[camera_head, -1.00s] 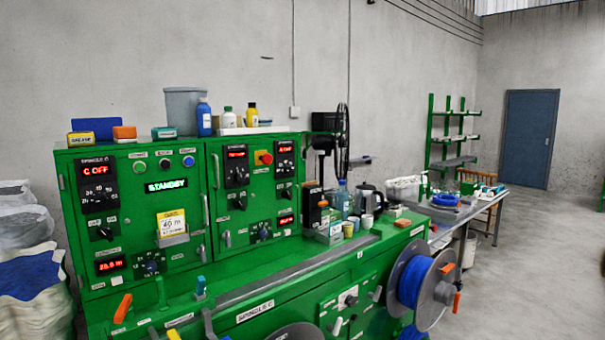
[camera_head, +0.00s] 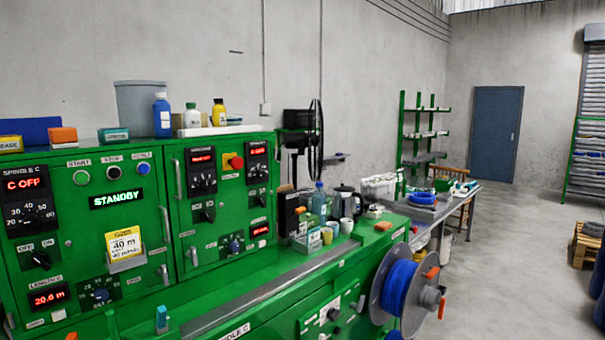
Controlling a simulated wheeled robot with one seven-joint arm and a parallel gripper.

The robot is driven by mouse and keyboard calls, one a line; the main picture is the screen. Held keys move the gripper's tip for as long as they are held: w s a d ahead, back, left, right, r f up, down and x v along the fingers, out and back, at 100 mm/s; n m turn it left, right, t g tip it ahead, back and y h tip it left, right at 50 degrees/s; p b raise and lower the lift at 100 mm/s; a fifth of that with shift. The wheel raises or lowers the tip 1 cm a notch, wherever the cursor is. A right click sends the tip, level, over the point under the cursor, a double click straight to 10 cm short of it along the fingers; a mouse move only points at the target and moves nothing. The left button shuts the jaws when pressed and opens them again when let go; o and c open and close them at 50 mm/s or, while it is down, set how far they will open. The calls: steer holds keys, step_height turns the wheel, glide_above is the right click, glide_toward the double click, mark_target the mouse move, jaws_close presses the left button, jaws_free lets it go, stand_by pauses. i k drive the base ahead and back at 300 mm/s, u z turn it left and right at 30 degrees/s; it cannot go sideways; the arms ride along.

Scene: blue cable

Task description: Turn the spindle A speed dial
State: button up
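The green control cabinet (camera_head: 120,235) fills the left of the view. Its left door carries a black panel labelled SPINDLE C (camera_head: 30,200), with a red "C OFF" readout and a speed dial. The right door carries two similar black panels, a middle one (camera_head: 202,172) and a right one (camera_head: 258,162). Their readouts are too small to read surely; the right one seems to begin with "A". Each has a dial under its readout, and the pointer settings cannot be read. Small black switch knobs (camera_head: 207,215) sit below the panels. My gripper is not in view.
The green bench (camera_head: 260,300) juts out in front of the cabinet, with cups, a kettle (camera_head: 347,203) and bottles on it. A reel of blue cable (camera_head: 398,287) sticks out at its right end.

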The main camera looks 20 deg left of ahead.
mark_target(260, 174)
steer(key=i, duration=0.9)
steer(key=u, duration=1.9)
